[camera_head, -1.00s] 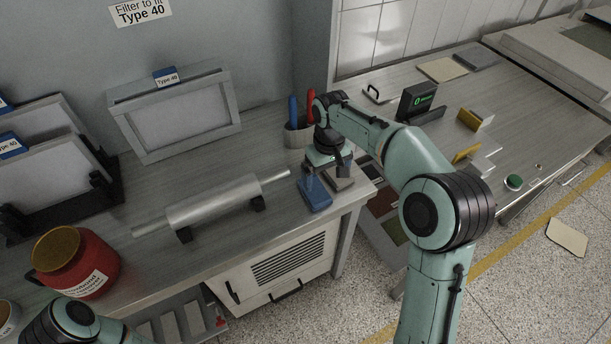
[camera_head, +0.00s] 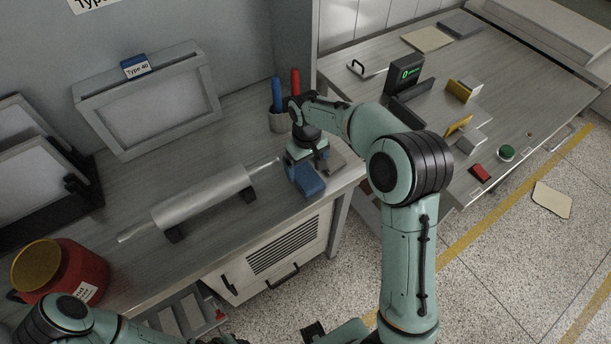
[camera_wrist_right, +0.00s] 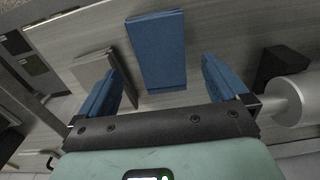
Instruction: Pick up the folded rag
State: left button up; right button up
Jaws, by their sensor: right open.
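A blue folded rag (camera_head: 310,184) lies flat on the bench near its front right corner. In the right wrist view the blue rag (camera_wrist_right: 158,50) shows as a long folded strip, ahead of and between the two blue fingers. My right gripper (camera_wrist_right: 160,75) is open and empty, with a finger to either side of the rag in the picture. In the head view the right gripper (camera_head: 304,163) is just above and behind the rag, partly hiding it. Whether the fingers touch it cannot be told. My left arm shows at the bottom left; its gripper is not in view.
A grey flat folded piece (camera_head: 334,162) lies just right of the rag; it also shows in the wrist view (camera_wrist_right: 95,72). A metal roller (camera_head: 205,198) on black supports lies to the left. A cup (camera_head: 277,122) with blue and red handles stands behind. A red jar (camera_head: 78,272) stands far left.

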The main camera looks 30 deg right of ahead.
aim_at(305, 173)
notch_tip(305, 173, down, 4)
jog(key=shift+w+f, duration=0.15)
jog(key=c, duration=1.1)
jog(key=shift+a, duration=0.1)
pick_arm(q)
jog(key=w+r+p, duration=0.2)
jog(key=r, duration=0.1)
jog(key=shift+w+r, duration=0.15)
jog(key=shift+w, duration=0.2)
pick_arm(e)
notch_tip(305, 173, up, 20)
